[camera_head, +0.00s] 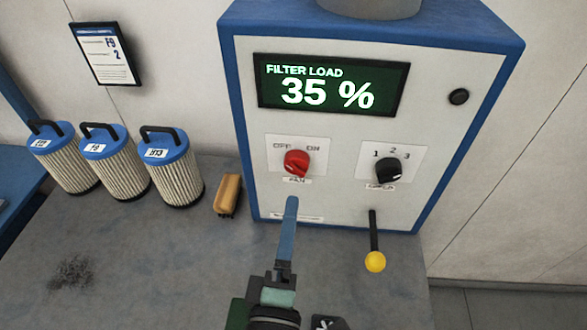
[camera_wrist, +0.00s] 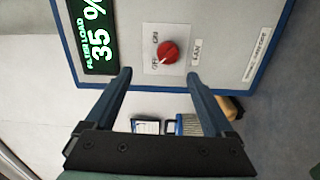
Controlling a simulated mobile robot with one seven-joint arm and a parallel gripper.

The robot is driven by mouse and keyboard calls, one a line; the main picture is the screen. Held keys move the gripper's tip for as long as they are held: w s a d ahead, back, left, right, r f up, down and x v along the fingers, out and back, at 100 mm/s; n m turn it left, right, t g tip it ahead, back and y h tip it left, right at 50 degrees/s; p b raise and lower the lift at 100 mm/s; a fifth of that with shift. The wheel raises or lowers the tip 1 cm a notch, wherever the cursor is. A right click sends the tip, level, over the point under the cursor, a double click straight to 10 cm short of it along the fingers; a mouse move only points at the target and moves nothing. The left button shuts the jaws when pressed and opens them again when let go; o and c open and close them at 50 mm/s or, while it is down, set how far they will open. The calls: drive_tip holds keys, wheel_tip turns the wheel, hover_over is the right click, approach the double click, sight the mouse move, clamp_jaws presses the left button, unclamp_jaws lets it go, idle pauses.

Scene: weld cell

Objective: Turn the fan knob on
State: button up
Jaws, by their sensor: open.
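The red fan knob (camera_head: 296,163) sits on a white plate on the front of a blue-edged cabinet, below the display. OFF is printed at its upper left and ON at its upper right; its pale mark seems to face OFF. My gripper (camera_head: 291,202) is below the knob in the head view, its fingers seen edge-on. In the wrist view the knob (camera_wrist: 169,53) lies beyond the fingertips, roughly between their lines. My gripper (camera_wrist: 158,75) is open and empty there, apart from the knob.
A black selector (camera_head: 388,170) marked 1, 2, 3 sits right of the knob, with a yellow-tipped lever (camera_head: 374,260) below. The display (camera_head: 333,86) reads 35 %. Several blue-topped filters (camera_head: 172,170) and a brush (camera_head: 228,195) stand left on the bench (camera_head: 150,260).

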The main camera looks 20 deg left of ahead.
sight(295, 172)
drive_tip(key=shift+n, duration=0.4)
drive_tip(key=p+x, duration=0.1)
drive_tip(key=x, duration=0.3)
drive_tip(key=f+p+x, duration=0.1)
drive_tip(key=x, duration=0.3)
drive_tip(key=p+x, duration=0.2)
drive_tip(key=x, duration=0.2)
drive_tip(key=shift+a+f, duration=0.35)
drive_tip(key=shift+f, duration=0.05)
drive_tip(key=c, duration=1.4)
